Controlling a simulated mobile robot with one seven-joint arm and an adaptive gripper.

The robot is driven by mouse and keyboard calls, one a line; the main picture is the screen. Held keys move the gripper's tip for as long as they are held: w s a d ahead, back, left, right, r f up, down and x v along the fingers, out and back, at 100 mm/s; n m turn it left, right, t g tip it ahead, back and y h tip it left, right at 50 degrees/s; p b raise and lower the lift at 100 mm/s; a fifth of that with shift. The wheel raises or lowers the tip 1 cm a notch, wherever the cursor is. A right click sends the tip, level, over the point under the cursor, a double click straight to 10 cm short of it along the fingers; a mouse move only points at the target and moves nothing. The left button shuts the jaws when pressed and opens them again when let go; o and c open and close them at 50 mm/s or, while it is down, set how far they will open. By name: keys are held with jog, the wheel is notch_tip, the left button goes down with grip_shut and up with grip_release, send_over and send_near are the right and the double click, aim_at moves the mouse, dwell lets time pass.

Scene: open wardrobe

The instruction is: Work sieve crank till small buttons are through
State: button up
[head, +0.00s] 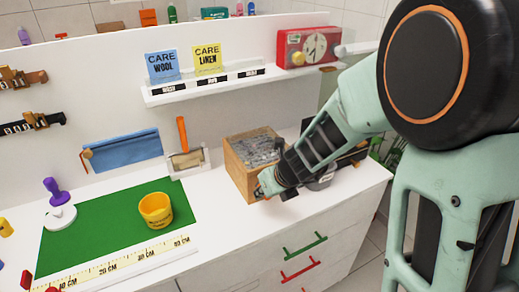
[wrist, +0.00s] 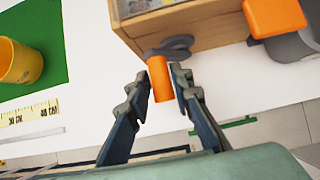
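The sieve is a wooden box (head: 240,172) on the white counter, with grey small pieces (head: 258,148) heaped in its top. In the wrist view its wooden side (wrist: 205,22) fills the top. The crank is a dark grey arm (wrist: 176,46) at the box's lower edge with an orange handle (wrist: 160,80). My gripper (wrist: 160,84) has one finger on each side of the handle, very close to it; whether they press on it is unclear. In the head view my gripper (head: 268,186) is at the box's front right corner and the crank is mostly hidden.
A green mat (head: 105,235) holds a yellow cup (head: 155,209) at left. A ruler (head: 120,258) runs along the front. An orange block (wrist: 274,16) and a grey object (wrist: 290,45) are right of the box. A shelf with care cards (head: 163,65) is above.

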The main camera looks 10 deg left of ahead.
jog(key=w+d, duration=0.2)
jog(key=d, duration=0.2)
jog(key=shift+w+d, duration=0.1)
jog(key=shift+w, duration=0.3)
dwell(0.4)
jog(key=shift+s+a, duration=0.45)
jog(key=shift+a, duration=0.25)
jog(key=shift+s+a, duration=0.5)
jog(key=shift+a, duration=0.25)
jog(key=shift+s+a, duration=0.45)
jog(key=shift+a, duration=0.25)
jog(key=shift+w+d, duration=0.1)
jog(key=shift+d, duration=0.05)
jog(key=shift+w+d, duration=0.65)
jog(key=shift+d, duration=0.35)
jog(key=shift+w+d, duration=0.65)
jog(key=shift+d, duration=0.35)
